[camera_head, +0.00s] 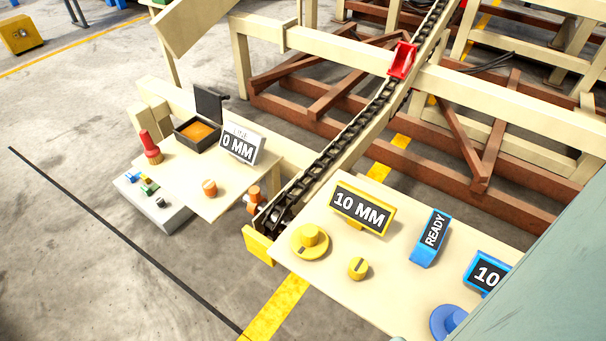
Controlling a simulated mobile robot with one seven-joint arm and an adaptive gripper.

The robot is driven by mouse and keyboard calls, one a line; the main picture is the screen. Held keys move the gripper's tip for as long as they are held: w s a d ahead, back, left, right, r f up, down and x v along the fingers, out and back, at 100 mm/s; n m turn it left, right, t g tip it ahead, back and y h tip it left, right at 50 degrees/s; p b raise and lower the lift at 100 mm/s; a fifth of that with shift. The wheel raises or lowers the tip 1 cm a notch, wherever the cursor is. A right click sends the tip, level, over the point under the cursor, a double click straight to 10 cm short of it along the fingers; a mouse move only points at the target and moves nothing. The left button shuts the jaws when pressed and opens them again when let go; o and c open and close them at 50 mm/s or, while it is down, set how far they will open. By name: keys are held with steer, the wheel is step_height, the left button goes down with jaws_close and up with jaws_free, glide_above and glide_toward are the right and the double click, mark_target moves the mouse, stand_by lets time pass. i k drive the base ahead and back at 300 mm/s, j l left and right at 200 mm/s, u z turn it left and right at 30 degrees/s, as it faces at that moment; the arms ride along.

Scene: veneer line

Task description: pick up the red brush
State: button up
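The red brush (150,147) stands upright at the left side of a small cream table (182,178), with a narrow handle on top and a wider round base. Nothing covers it from this view. A dark open box (181,140) with orange contents stands just to its right. My gripper does not show in this view.
A "0 MM" display (239,148) and an orange knob (209,187) share the table. A grey box (155,212) with small coloured parts adjoins its front left. A chain conveyor (345,138) separates it from the right panel (332,263). Open floor lies left.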

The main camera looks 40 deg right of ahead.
mark_target(153, 152)
steer(key=i+j, duration=0.55)
steer(key=i, duration=0.3)
steer(key=i+j, duration=0.3)
steer(key=i, duration=0.1)
